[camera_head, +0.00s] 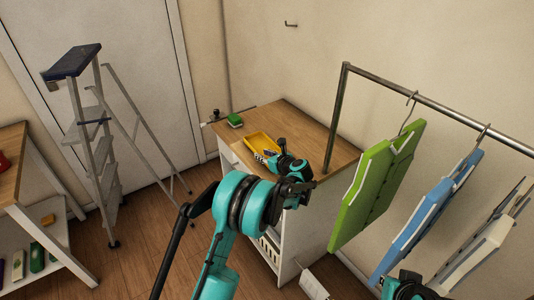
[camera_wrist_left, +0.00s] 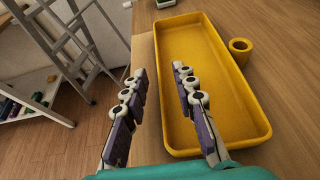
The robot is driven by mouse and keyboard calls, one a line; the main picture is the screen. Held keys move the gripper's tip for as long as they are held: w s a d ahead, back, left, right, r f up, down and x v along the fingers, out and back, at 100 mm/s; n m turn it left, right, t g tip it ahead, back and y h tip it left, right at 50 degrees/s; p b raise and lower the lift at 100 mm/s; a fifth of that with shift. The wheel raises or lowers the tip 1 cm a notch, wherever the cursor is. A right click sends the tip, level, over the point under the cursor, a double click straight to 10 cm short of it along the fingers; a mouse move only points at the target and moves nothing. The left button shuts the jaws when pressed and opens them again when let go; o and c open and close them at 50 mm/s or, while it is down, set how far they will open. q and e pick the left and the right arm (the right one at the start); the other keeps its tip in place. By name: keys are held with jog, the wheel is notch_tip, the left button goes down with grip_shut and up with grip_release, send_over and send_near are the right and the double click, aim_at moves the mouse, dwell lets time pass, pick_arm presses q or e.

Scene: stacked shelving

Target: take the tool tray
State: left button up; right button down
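The tool tray is a yellow, shallow, rectangular tray (camera_head: 258,139) on the wooden top of the white cabinet, near its left edge. In the left wrist view the tray (camera_wrist_left: 205,60) looks empty. My left gripper (camera_head: 266,157) is at the tray's near end. In the left wrist view the left gripper (camera_wrist_left: 160,72) is open, its two fingers apart around the tray's left long wall, one over the inside and one outside. I cannot tell whether they touch it. Part of my right arm (camera_head: 408,288) shows at the bottom of the head view; its fingers are not clear.
A yellow ring-shaped piece (camera_wrist_left: 240,47) is beside the tray's right wall. A green box (camera_head: 235,120) stands farther back on the top. A rail (camera_head: 440,105) with hanging garments is at right. A stepladder (camera_head: 95,140) and a workbench (camera_head: 12,165) stand at left.

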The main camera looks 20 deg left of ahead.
pick_arm(q)
jog(key=b+x, duration=0.1)
jog(key=x, duration=0.3)
jog(key=shift+s+f+b, duration=0.1)
jog(key=shift+s+b, duration=0.1)
jog(key=shift+b, duration=0.15)
jog(key=shift+w+a, duration=0.2)
grip_shut()
